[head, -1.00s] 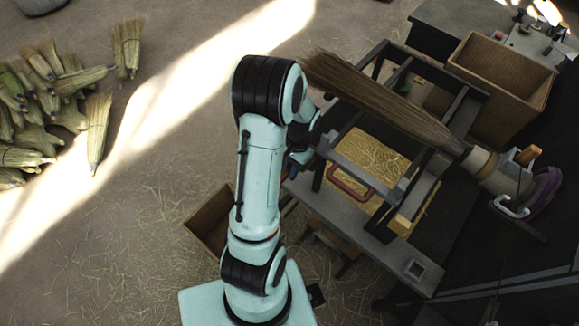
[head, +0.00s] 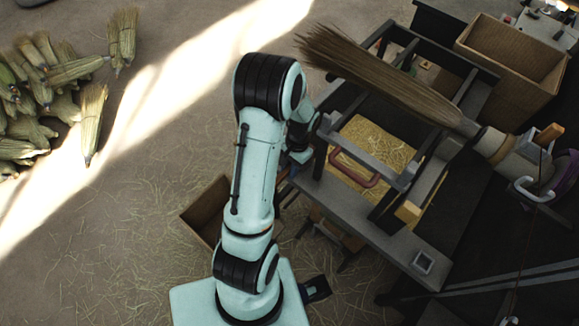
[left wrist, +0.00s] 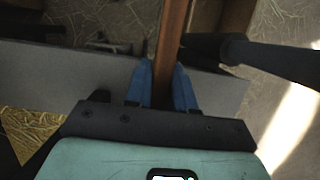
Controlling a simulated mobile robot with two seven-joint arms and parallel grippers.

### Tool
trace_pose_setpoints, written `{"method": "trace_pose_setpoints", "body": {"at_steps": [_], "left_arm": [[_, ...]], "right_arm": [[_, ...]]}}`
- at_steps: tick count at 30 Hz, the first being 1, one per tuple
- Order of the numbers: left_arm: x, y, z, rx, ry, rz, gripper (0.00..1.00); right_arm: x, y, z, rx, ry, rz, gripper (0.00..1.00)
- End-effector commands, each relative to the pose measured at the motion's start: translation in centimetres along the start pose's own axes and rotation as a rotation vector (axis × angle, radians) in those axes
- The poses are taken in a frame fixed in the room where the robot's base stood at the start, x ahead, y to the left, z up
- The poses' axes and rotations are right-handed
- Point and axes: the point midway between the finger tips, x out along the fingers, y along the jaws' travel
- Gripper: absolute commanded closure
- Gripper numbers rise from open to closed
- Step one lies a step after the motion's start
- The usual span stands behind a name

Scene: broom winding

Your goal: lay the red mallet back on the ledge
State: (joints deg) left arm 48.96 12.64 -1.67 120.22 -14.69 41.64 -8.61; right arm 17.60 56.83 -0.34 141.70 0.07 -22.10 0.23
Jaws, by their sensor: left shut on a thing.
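My left gripper (left wrist: 162,85) is shut on a reddish-brown wooden bar (left wrist: 173,40), by its look the handle of the red mallet. The bar stands between the blue fingers and runs up out of the left wrist view. The mallet's head does not show. The grey ledge (left wrist: 218,92) lies behind the fingers there; I cannot tell whether the mallet touches it. In the head view the ledge (head: 385,238) runs along the near side of the dark frame. My left arm hides the fingers and the mallet there. My right gripper is not in view.
A large broom (head: 400,88) lies across the dark frame (head: 388,188), its handle end at the right clamp. A red loop handle (head: 355,172) and straw sit inside the frame. A wooden box (head: 512,52) stands behind. Brooms (head: 40,100) lie on the floor at left.

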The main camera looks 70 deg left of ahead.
Motion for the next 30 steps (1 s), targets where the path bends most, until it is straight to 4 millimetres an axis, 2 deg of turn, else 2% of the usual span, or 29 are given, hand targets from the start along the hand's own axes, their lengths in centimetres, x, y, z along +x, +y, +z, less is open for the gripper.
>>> {"method": "trace_pose_setpoints", "body": {"at_steps": [2, 3, 5, 13, 17, 20, 30], "left_arm": [[-0.1, 0.0, 0.0, 0.000, 0.001, 0.000, 1.00], [-0.1, 0.0, 0.0, 0.000, 0.001, 0.000, 0.64], [-0.1, 0.0, 0.0, 0.000, 0.001, 0.000, 0.47], [-0.1, 0.0, 0.0, 0.000, 0.000, 0.000, 0.47], [-0.9, 0.0, 0.0, 0.001, 0.002, -0.001, 0.47], [-2.5, 0.0, -0.1, 0.002, 0.005, -0.002, 0.47], [-10.0, 0.0, -0.1, 0.001, 0.006, -0.001, 0.47]], "right_arm": [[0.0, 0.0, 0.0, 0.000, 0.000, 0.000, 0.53], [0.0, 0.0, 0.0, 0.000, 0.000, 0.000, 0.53], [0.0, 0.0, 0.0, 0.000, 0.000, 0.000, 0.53], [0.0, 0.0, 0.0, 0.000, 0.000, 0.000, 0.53], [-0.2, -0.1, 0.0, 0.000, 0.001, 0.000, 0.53], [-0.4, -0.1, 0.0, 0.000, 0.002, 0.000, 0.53], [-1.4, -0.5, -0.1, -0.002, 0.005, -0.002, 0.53]]}}
